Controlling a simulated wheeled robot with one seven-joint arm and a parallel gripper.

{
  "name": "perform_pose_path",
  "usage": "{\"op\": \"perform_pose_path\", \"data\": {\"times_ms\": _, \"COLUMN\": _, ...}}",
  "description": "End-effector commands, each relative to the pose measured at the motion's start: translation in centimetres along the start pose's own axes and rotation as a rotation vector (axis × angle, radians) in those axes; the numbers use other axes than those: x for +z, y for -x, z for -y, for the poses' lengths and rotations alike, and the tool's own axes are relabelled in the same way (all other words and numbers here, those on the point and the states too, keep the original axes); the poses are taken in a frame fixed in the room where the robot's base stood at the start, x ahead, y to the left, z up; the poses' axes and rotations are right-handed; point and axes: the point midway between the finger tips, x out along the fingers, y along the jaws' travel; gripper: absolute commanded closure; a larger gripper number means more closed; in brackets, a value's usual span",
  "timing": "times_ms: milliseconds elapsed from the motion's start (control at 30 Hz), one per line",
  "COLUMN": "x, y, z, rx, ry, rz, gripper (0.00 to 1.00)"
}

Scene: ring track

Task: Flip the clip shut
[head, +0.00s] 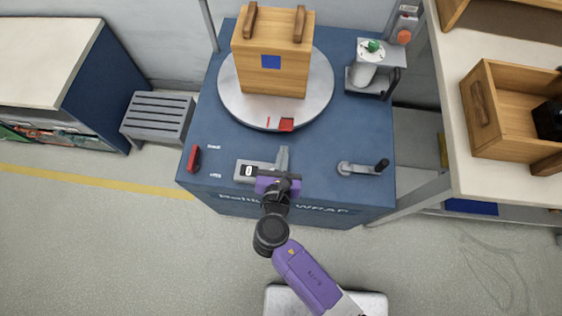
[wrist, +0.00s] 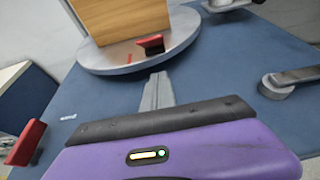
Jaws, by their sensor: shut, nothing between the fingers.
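A small red clip (head: 287,124) sits at the front rim of the round grey turntable (head: 236,95). In the wrist view the red clip (wrist: 151,43) shows as a flap tilted up from the rim, with a dark gap under it. My gripper (head: 283,152) is over the front of the blue machine top, short of the clip, pointing towards the turntable. In the wrist view my gripper (wrist: 160,76) has its grey fingers together and empty, just below the clip in the picture and apart from it.
A wooden crate (head: 272,63) stands on the turntable. A red lever (head: 193,158) is at the left of the blue top (head: 225,140), a crank handle (head: 363,168) at the right. A grey counter box (head: 247,171) is beside my gripper. A roll holder (head: 371,77) stands back right.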

Motion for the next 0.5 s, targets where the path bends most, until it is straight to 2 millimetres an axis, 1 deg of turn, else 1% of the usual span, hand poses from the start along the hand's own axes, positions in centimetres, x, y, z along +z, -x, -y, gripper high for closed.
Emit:
{"op": "perform_pose_path", "data": {"times_ms": 33, "x": 0.5, "y": -0.7, "z": -0.1, "rx": 0.000, "ry": -0.002, "rz": 0.001, "gripper": 1.00}}
{"op": "perform_pose_path", "data": {"times_ms": 100, "x": 1.8, "y": -0.7, "z": 0.0, "rx": 0.000, "ry": -0.003, "rz": 0.001, "gripper": 1.00}}
{"op": "perform_pose_path", "data": {"times_ms": 200, "x": 2.9, "y": -0.9, "z": -0.1, "rx": 0.001, "ry": -0.002, "rz": 0.000, "gripper": 1.00}}
{"op": "perform_pose_path", "data": {"times_ms": 333, "x": 3.7, "y": -1.2, "z": -0.1, "rx": 0.001, "ry": -0.001, "rz": 0.001, "gripper": 1.00}}
{"op": "perform_pose_path", "data": {"times_ms": 500, "x": 3.9, "y": -1.3, "z": -0.1, "rx": 0.002, "ry": 0.000, "rz": 0.000, "gripper": 1.00}}
